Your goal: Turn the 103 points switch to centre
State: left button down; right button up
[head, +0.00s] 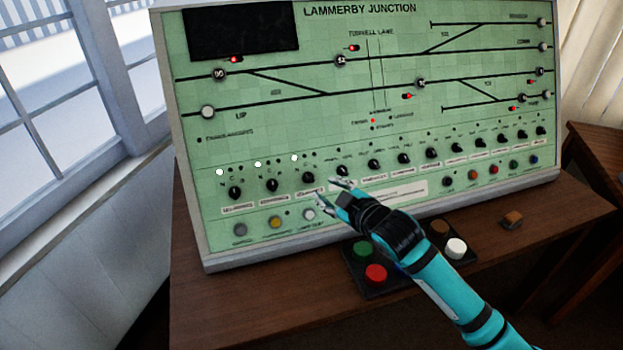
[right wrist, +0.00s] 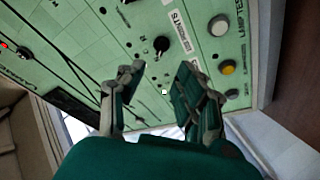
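The green panel (head: 250,125) has a row of black rotary knobs. The three at its left end are a first (head: 235,192), a second (head: 271,184) and a third (head: 308,177) knob, each with a lit white lamp at its upper left. Their number labels are too small to read, so I cannot tell which is 103. My right gripper (head: 331,191) is open and empty, in front of the panel just right of the third knob. In the right wrist view, a black knob (right wrist: 161,44) by a label ending "TS" shows beyond the parted fingertips (right wrist: 160,76). My left gripper is out of view.
Below the knobs are grey (head: 240,229), yellow (head: 274,221) and white (head: 310,214) buttons, close to the right gripper. A box with green and red buttons (head: 375,274) stands on the wooden desk (head: 240,290). A window (head: 60,70) is at the left.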

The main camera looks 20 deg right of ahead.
aim_at(308, 178)
jog(key=x, duration=0.9)
jog(key=shift+w+f, duration=0.1)
jog(key=shift+w, duration=0.1)
jog(key=shift+c, duration=0.4)
grip_shut()
